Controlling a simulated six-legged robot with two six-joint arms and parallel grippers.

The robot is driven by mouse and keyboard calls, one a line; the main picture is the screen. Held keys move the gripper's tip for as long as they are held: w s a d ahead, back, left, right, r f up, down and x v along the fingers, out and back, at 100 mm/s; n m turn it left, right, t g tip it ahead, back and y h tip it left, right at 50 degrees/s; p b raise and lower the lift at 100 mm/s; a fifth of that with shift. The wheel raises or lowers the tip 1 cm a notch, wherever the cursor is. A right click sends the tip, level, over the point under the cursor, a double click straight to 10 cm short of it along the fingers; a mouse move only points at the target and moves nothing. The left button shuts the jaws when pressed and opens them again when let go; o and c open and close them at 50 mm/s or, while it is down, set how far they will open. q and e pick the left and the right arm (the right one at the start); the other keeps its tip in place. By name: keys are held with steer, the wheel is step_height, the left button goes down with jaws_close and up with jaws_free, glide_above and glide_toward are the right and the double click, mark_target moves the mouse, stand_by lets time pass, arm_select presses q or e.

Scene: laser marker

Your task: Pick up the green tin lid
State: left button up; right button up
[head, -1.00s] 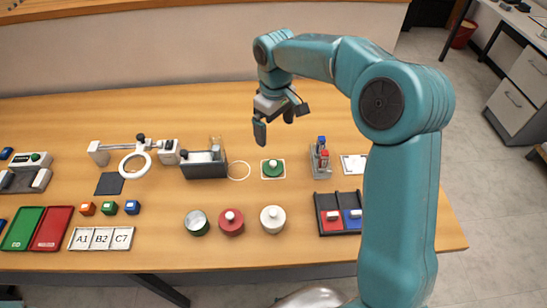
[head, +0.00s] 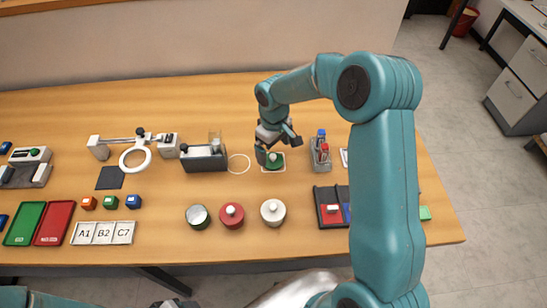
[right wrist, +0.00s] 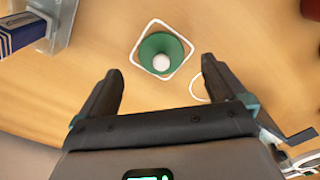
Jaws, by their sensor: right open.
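The green tin lid (head: 273,160) has a pale round knob and sits on a white-outlined square on the table. In the right wrist view the lid (right wrist: 162,54) lies ahead of the fingers, roughly midway between their lines. My right gripper (head: 270,152) is over the lid in the head view, partly covering it. Its two fingers (right wrist: 160,85) are apart with nothing between them. My left gripper cannot be made out; only a bit of that arm shows at the bottom left.
A red tin (head: 231,215) and a white tin (head: 273,211) stand in front of the lid. A grey holder with vials (head: 320,154) stands right of it. A dark clamp-like device (head: 204,158) and a white ring on the table are to the left.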

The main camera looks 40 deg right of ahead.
mark_target(273, 155)
step_height(273, 155, down, 4)
steer(key=shift+w+a+r+p, duration=0.1)
steer(key=shift+w+a+p, duration=0.05)
steer(key=shift+p, duration=0.35)
steer(key=shift+f, duration=0.2)
steer(key=c, duration=0.9)
steer(key=shift+c, duration=0.9)
